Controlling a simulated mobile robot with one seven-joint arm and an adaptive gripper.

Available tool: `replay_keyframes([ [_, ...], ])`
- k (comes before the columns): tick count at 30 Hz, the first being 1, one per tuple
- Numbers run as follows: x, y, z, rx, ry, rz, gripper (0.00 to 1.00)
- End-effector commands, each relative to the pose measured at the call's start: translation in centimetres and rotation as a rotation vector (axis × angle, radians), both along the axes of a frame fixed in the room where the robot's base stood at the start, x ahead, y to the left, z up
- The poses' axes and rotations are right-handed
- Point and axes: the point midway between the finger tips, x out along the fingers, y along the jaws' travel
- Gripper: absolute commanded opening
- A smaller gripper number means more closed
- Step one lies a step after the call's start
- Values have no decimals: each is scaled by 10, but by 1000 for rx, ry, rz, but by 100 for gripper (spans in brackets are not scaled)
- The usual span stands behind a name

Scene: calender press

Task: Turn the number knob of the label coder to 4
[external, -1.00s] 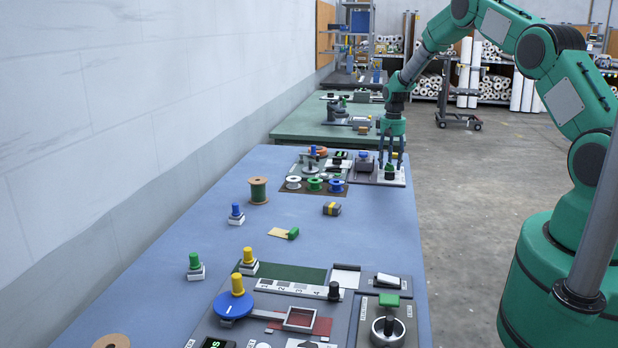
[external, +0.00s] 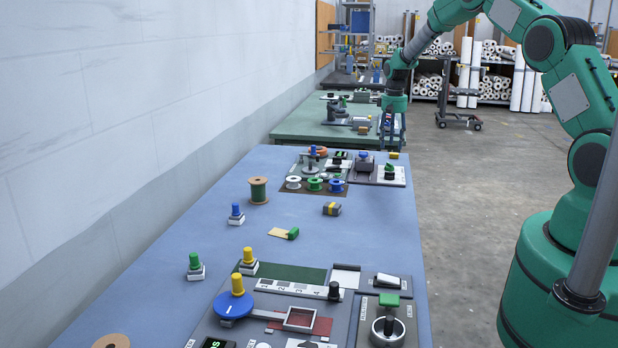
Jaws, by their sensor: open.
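A small knob (external: 389,171) with a green top stands on a white plate (external: 399,181) at the far right end of the blue table. It appears to be the number knob of the label coder; its digits and pointer are too small to read. My gripper (external: 391,146) is open and empty, pointing down. In the picture it shows above the knob, clear of it, with a gap between the fingertips and the knob.
A grey device with a blue top (external: 364,165) stands just left of the knob, and several spools (external: 314,184) lie nearby. A green table (external: 300,127) stands behind. Nearer, a panel has a blue disc (external: 232,306) and a handwheel (external: 387,329).

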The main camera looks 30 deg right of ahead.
Motion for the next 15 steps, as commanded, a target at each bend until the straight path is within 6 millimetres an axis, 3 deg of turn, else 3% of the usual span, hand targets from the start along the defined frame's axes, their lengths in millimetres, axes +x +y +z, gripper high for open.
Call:
replay_keyframes([
  [6, 0, 0, 23, 0, 0, 0, 51],
  [15, 0, 0, 29, 0, 1, 0, 51],
])
